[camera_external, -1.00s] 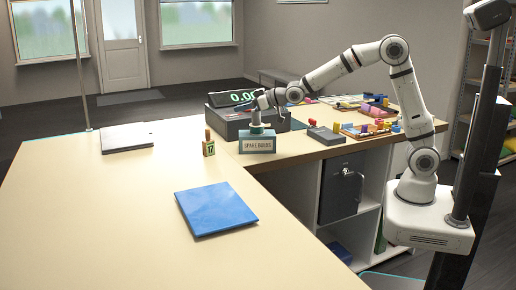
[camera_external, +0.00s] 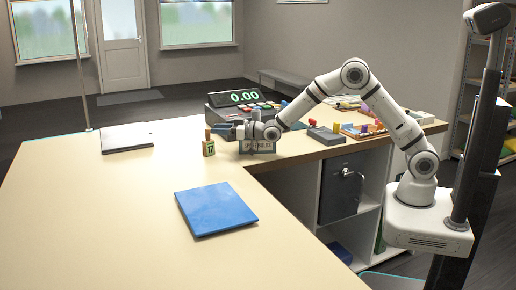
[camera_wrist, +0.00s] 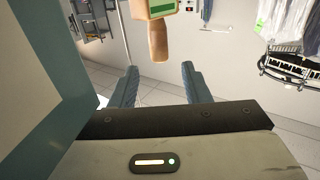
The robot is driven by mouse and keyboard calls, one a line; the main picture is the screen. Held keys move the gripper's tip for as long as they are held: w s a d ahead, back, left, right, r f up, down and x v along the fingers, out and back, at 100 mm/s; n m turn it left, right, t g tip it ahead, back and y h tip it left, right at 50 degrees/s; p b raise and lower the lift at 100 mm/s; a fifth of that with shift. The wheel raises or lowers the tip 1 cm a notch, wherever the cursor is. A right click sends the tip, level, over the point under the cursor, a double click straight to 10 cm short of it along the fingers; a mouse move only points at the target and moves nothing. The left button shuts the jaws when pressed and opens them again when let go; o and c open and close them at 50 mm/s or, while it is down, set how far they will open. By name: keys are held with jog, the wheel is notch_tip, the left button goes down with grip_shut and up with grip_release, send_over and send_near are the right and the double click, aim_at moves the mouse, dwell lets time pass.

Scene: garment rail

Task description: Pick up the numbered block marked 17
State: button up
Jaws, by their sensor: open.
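The numbered block marked 17 (camera_external: 208,148) stands upright on the counter (camera_external: 110,210), a small wooden block with a green label and a wooden knob on top. My gripper (camera_external: 220,129) is open and level just right of the block, at about the height of its knob. In the wrist view, the block (camera_wrist: 155,8) is cut off by the top edge. Its wooden knob (camera_wrist: 160,42) hangs down in the picture, in line with the gap between the fingertips of my gripper (camera_wrist: 159,70). The fingers look empty.
A "spare blocks" sign (camera_external: 257,151) stands below my wrist. A large teal-edged panel (camera_wrist: 40,70) fills the left of the wrist view. A register with a 0.00 display (camera_external: 243,97) is behind.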

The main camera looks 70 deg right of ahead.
aim_at(208, 130)
jog(key=shift+f+p+x, duration=0.2)
jog(key=shift+p+x, duration=0.1)
jog(key=shift+x, duration=0.95)
jog(key=shift+f+p+x, duration=0.2)
jog(key=shift+p+x, duration=0.1)
jog(key=shift+x, duration=0.95)
jog(key=shift+c, duration=0.5)
jog(key=shift+d, duration=0.1)
grip_shut()
